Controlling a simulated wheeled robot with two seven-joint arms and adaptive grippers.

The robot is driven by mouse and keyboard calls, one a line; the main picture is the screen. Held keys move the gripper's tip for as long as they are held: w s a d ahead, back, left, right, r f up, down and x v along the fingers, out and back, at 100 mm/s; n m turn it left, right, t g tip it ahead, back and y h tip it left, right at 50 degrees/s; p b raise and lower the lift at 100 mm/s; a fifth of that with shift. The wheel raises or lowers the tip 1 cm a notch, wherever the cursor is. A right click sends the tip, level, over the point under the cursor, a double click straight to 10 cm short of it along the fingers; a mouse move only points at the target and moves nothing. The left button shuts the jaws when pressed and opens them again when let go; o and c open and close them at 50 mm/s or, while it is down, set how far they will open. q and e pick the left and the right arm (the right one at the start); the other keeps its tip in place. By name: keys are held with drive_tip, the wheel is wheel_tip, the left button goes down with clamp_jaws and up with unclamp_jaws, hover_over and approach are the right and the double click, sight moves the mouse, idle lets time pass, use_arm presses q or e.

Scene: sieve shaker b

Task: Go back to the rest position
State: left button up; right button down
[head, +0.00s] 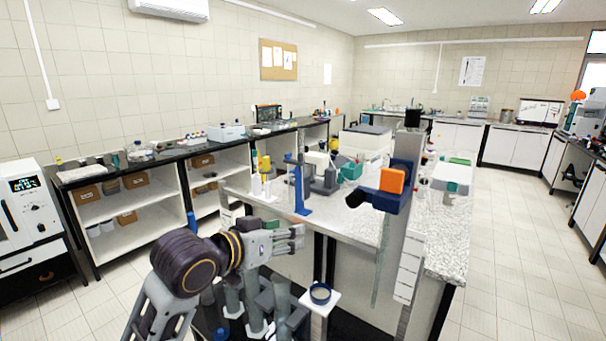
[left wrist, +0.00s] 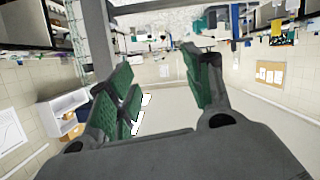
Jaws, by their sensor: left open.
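My left gripper (head: 297,237) reaches in from the lower left in the head view, in front of the central bench (head: 440,235). Its fingers point right. In the left wrist view the two green-padded fingers (left wrist: 158,78) stand apart with nothing between them. A round, dark blue-rimmed sieve or dish (head: 320,293) sits on a small white stand below and right of the gripper, apart from it. My right gripper does not show.
A post with a dark blue head and orange block (head: 391,180) rises right of my gripper. A blue stand (head: 301,190) is on the bench behind. Grey upright parts (head: 262,305) crowd the space below. Clear floor (head: 510,260) lies to the right.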

use_arm(q)
drive_tip(key=s+a+f+n+g+y, duration=0.1)
drive_tip(key=a+f+y, duration=0.15)
drive_tip(key=f, duration=0.45)
drive_tip(key=s+a+f+n+g+y, duration=0.1)
drive_tip(key=s+a+f, duration=0.15)
drive_tip(key=f, duration=0.45)
drive_tip(key=s+a+f+g+y, duration=0.2)
drive_tip(key=s+a+f, duration=0.2)
drive_tip(key=s+f, duration=0.3)
drive_tip(key=s+a+f+n+g+y, duration=0.1)
drive_tip(key=s+a+f+g, duration=0.1)
drive_tip(key=s+a+f, duration=0.55)
drive_tip(key=s+a+f+g+y, duration=0.15)
drive_tip(key=s+f, duration=0.25)
drive_tip(key=f, duration=0.5)
wheel_tip(320, 180, down, 33)
drive_tip(key=s+g, duration=0.2)
drive_tip(key=s, duration=0.1)
drive_tip(key=s+a+f, duration=0.2)
drive_tip(key=s+f, duration=0.8)
drive_tip(key=s, duration=0.1)
drive_tip(key=s+a+f, duration=0.2)
drive_tip(key=s+f, duration=0.7)
drive_tip(key=s, duration=0.2)
drive_tip(key=shift+a+f+g, duration=0.25)
drive_tip(key=shift+f+g, duration=0.15)
drive_tip(key=shift+g, duration=0.05)
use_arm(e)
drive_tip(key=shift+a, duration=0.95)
